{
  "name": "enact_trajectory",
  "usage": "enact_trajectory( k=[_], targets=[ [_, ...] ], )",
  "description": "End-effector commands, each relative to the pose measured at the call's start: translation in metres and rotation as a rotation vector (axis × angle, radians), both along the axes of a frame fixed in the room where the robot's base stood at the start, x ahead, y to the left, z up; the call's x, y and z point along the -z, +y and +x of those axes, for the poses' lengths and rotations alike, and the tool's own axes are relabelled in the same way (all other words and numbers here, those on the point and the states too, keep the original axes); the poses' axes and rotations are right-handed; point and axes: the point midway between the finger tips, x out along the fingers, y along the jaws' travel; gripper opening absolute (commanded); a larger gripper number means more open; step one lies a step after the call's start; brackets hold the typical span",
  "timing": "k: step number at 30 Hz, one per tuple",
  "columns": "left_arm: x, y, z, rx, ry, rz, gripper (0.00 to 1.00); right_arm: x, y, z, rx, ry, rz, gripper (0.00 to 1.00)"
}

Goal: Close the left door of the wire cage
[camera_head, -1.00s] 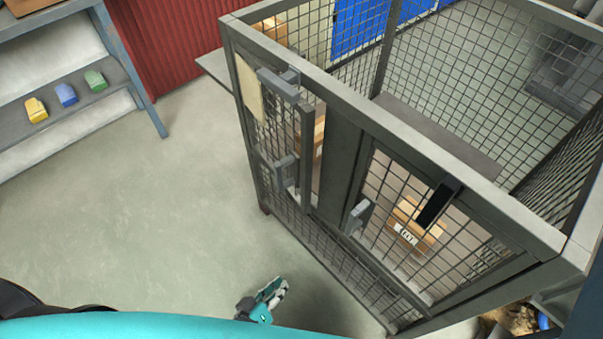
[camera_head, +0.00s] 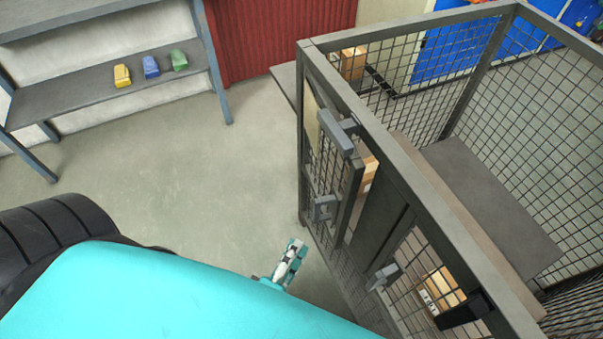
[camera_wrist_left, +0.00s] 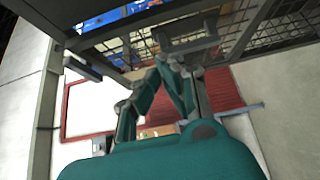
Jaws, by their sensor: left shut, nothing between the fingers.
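The wire cage (camera_head: 407,160) stands at the right in the head view, a dark grey frame with mesh walls. Its left door (camera_head: 329,165) is a narrow mesh panel standing ajar; a gap between its edge and the middle post shows a cardboard box inside. Grey blocky fittings (camera_head: 336,131) stick out from the door's front. My left gripper (camera_head: 294,250), teal and grey, is in front of the cage, low and left of the door, apart from it. In the left wrist view its fingers (camera_wrist_left: 168,68) are shut and empty. My right gripper is not in view.
The cage's right door (camera_head: 425,285) has its own grey handle (camera_head: 383,277) and a black block. A shelf (camera_head: 80,103) with yellow, blue and green items stands at the back left. The floor (camera_head: 190,180) between shelf and cage is clear.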

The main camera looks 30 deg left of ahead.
Motion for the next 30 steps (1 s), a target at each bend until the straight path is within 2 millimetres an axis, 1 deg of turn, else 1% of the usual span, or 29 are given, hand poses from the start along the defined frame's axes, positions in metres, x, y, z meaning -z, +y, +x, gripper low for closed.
enact_trajectory(
  k=[1,3,10,12,15,19,30],
  targets=[
    [-0.003,0.000,0.012,-0.003,-0.006,0.000,0.00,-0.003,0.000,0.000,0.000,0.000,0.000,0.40],
    [-0.003,0.000,0.028,-0.002,-0.007,0.002,0.00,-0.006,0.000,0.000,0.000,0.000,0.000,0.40],
    [-0.003,-0.001,0.076,0.000,-0.004,0.003,0.00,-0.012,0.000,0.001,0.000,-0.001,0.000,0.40],
    [-0.002,-0.011,0.084,0.001,-0.003,-0.001,0.00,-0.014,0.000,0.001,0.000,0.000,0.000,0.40],
    [-0.002,-0.020,0.093,0.000,-0.002,0.001,0.00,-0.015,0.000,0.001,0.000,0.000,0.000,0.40],
    [-0.001,-0.028,0.099,0.000,-0.001,0.001,0.00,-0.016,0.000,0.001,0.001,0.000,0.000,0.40],
    [0.000,-0.030,0.101,0.001,0.000,0.003,0.00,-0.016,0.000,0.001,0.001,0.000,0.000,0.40]
  ],
)
